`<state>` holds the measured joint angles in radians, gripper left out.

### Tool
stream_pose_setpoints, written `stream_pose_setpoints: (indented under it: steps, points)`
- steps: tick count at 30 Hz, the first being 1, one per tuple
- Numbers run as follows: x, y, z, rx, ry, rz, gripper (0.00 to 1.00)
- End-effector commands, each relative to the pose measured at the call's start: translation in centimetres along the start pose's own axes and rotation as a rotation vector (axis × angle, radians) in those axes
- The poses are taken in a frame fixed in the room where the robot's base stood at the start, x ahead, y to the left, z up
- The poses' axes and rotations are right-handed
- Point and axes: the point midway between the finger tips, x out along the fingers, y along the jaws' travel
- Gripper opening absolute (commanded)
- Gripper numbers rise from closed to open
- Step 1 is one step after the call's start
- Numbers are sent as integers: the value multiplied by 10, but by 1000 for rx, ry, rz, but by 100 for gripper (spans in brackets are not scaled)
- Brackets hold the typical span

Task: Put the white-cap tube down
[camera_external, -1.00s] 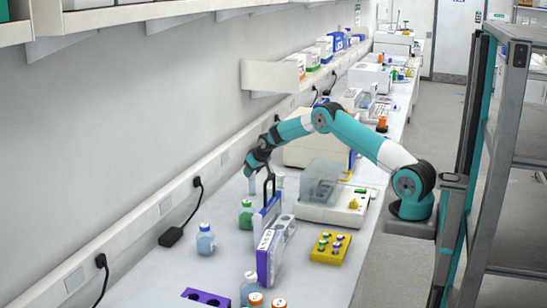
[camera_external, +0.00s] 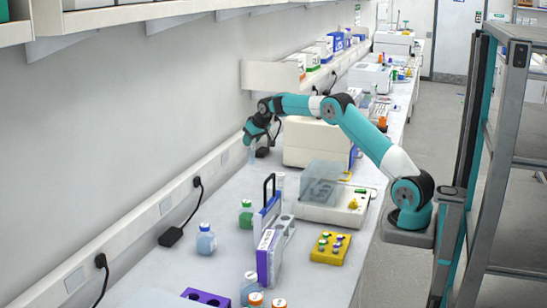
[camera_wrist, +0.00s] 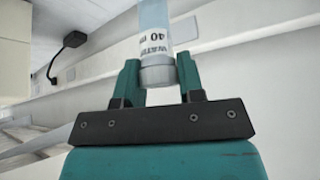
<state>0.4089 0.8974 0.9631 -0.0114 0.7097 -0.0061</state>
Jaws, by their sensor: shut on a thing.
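The white-cap tube (camera_wrist: 154,40) is pale blue and clear, with a white label reading "WATER 40". Its whitish cap (camera_wrist: 157,75) sits between the two teal fingers of my gripper (camera_wrist: 158,82), which is shut on it. In the external view my gripper (camera_external: 251,143) is near the wall, left of the large cream machine. The tube (camera_external: 252,156) shows there only as a small pale shape hanging below the gripper. I cannot tell whether its lower end touches the bench.
The cream machine (camera_external: 308,143) stands right of the gripper. Nearer the camera are a blue handled rack (camera_external: 266,215), a green bottle (camera_external: 246,215), a blue-liquid bottle (camera_external: 206,240) and a yellow tube rack (camera_external: 330,249). Bare bench (camera_external: 222,190) lies along the wall.

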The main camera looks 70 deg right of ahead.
Motion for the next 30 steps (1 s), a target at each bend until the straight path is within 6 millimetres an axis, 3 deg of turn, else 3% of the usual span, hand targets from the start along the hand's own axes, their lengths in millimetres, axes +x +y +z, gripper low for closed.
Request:
stream_pose_setpoints:
  steps: [6, 11, 21, 26, 30]
  points:
    - [-39, 0, -26, 0, 3, 0, 3]
    - [-55, 11, -31, 43, -1, 23, 3]
    - [-87, 113, 10, 448, -6, 277, 3]
    - [-93, 136, 28, 539, -4, 349, 3]
    - [-73, 140, 45, 553, -7, 361, 3]
